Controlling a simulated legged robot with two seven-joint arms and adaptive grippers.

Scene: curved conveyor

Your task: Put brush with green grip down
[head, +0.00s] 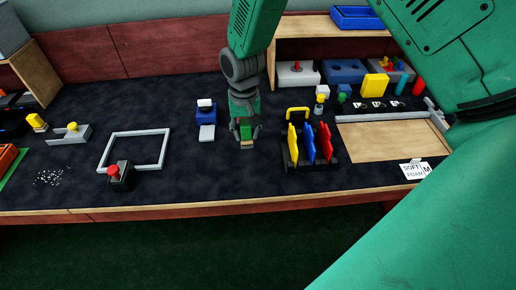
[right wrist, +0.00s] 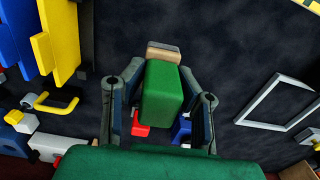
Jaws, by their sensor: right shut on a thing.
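The brush has a green grip (right wrist: 162,92) and a tan and grey head (right wrist: 164,52). My right gripper (head: 246,130) is shut on the green grip, with one finger on each side of it in the right wrist view. In the head view the brush (head: 246,134) hangs below my right gripper, over the dark mat between the blue block device and the rack of coloured plates. I cannot tell whether the brush head touches the mat. My left gripper does not show in the head view.
A black rack (head: 311,160) with red, blue and yellow plates stands close to the right. A blue device (head: 206,112) stands to the left, and a grey square frame (head: 134,150) lies further left. The dark mat (head: 215,180) in front is clear up to the wooden edge.

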